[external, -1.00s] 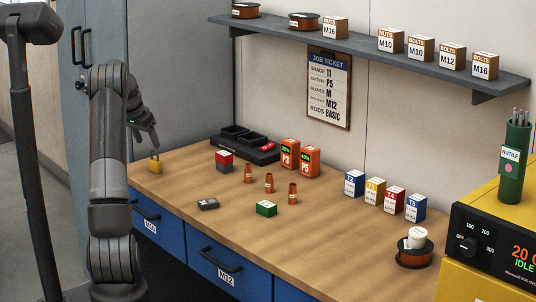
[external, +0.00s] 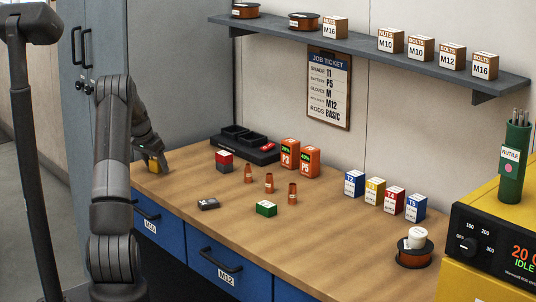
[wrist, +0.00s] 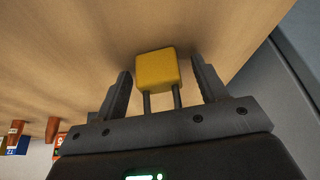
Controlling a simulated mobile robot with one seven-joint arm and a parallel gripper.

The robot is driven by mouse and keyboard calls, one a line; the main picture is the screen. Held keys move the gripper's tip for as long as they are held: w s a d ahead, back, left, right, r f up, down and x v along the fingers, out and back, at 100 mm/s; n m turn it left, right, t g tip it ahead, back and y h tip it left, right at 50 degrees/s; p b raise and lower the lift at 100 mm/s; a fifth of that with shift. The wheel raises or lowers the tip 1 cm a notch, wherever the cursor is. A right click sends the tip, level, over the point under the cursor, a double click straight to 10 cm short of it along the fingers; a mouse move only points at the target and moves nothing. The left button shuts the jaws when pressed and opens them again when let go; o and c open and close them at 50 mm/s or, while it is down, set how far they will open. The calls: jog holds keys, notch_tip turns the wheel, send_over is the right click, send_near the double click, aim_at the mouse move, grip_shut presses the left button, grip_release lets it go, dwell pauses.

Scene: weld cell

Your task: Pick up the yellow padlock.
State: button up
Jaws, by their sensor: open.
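The yellow padlock (external: 155,167) sits near the left end of the wooden bench top, partly hidden by my gripper in the external view. In the wrist view the yellow padlock (wrist: 158,72) lies between my two fingers, its grey shackle toward my palm. My gripper (wrist: 160,82) is open, with a finger on either side of the padlock and a visible gap at each side. In the external view my gripper (external: 158,165) is down at the padlock.
A red and grey block (external: 224,161) and a black tray (external: 262,156) stand to the right of the padlock. A grey cabinet (external: 180,80) rises behind.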

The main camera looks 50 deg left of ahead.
jog(key=c, duration=1.1)
jog(key=shift+r, duration=0.1)
